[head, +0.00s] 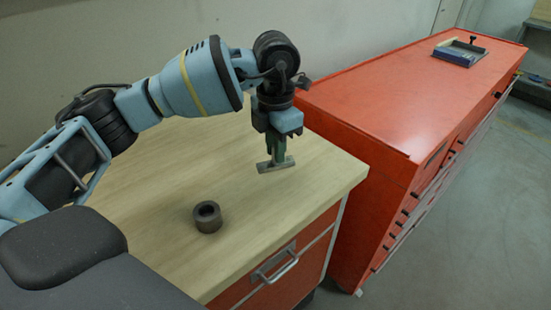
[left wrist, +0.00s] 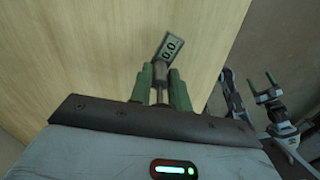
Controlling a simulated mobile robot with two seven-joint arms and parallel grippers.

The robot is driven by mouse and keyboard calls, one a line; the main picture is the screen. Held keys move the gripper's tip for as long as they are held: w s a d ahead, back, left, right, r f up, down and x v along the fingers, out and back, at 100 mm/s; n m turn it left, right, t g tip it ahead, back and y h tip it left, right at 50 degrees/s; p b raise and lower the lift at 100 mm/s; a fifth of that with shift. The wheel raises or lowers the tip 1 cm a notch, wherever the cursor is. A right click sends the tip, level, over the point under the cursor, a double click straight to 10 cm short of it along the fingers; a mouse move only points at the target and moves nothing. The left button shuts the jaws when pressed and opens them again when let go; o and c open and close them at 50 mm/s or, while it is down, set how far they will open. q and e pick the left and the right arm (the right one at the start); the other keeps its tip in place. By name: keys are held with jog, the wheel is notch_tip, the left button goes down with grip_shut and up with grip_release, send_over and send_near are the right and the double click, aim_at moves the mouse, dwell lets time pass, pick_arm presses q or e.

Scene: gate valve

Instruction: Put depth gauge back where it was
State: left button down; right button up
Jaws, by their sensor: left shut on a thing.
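My left gripper (head: 278,148) is shut on the depth gauge (head: 276,164) and holds it above the wooden worktop. The gauge hangs upright, its grey crossbar base lowest. In the left wrist view the gauge's display (left wrist: 171,49) reads 0.0 and its shaft runs between the green fingers (left wrist: 162,88). A dark hollow cylinder (head: 207,217) stands on the worktop, to the left of the gauge and nearer me, apart from it.
The wooden worktop (head: 160,180) is otherwise clear, above a red drawer with a metal handle (head: 275,268). A long orange-red cabinet (head: 400,95) adjoins it at the right. A small tray (head: 459,52) with a dark item stands at its far end.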

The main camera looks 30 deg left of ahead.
pick_arm(q)
jog(key=shift+f, duration=1.7)
jog(key=shift+f, duration=0.1)
jog(key=c, duration=1.3)
grip_release()
jog(key=shift+f, duration=0.1)
notch_tip(320, 180, up, 12)
jog(key=shift+r, duration=0.2)
